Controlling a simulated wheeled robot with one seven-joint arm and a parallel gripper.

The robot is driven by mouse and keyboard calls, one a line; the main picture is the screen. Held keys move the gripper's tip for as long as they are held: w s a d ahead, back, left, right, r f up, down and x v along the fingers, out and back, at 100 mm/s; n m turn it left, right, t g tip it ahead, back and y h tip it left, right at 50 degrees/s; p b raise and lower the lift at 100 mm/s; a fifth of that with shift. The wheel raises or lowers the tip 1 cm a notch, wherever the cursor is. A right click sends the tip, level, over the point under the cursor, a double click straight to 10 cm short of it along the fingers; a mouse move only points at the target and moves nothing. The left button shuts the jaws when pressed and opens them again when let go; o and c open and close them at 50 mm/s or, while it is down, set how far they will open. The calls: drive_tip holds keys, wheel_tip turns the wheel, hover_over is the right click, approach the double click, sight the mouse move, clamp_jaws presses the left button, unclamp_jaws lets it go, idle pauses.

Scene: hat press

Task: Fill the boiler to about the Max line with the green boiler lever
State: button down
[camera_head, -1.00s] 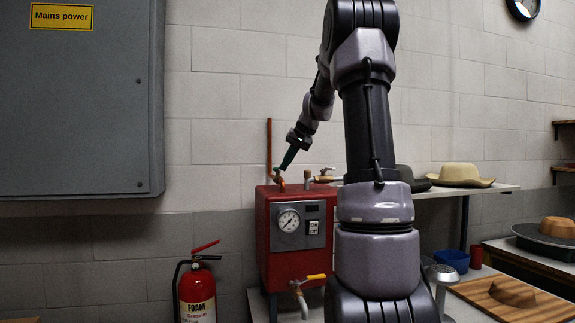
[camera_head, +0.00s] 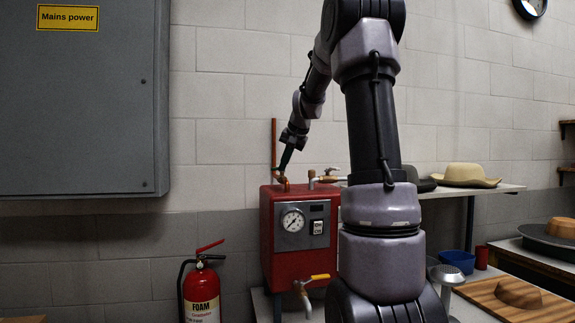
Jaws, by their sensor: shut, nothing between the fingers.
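The red boiler (camera_head: 270,243) stands on a bench in the middle of the view. Its front panel carries a round white dial (camera_head: 292,220) and a small black-and-white label or indicator (camera_head: 317,227), too small to read; I cannot make out a Max line. A vertical copper pipe (camera_head: 274,142) rises at its top left, with a copper fitting (camera_head: 281,178) at its foot. A small greenish bit there may be the green lever, mostly hidden by my gripper (camera_head: 284,168). My gripper points down at the fitting, shut and empty; contact cannot be told.
A yellow-handled tap (camera_head: 319,277) sticks out at the boiler's lower front. A fire extinguisher (camera_head: 202,290) stands at left. My arm hides the area right of the boiler; hats (camera_head: 465,175) lie on a shelf beyond.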

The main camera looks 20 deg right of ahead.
drive_tip(key=a, duration=0.1)
drive_tip(key=w+a, duration=0.1)
drive_tip(key=a+m, duration=0.1)
drive_tip(key=shift+w+h, duration=0.3)
drive_tip(key=shift+h, duration=0.1)
drive_tip(key=shift+m+h, duration=0.6)
drive_tip(key=shift+m, duration=0.3)
drive_tip(key=w+a, duration=0.1)
drive_tip(key=w, duration=0.1)
drive_tip(key=w+a, duration=0.1)
drive_tip(key=w, duration=0.1)
drive_tip(key=shift+w+a, duration=0.1)
drive_tip(key=shift+a, duration=0.05)
drive_tip(key=shift+w+r, duration=0.1)
drive_tip(key=shift+r, duration=0.05)
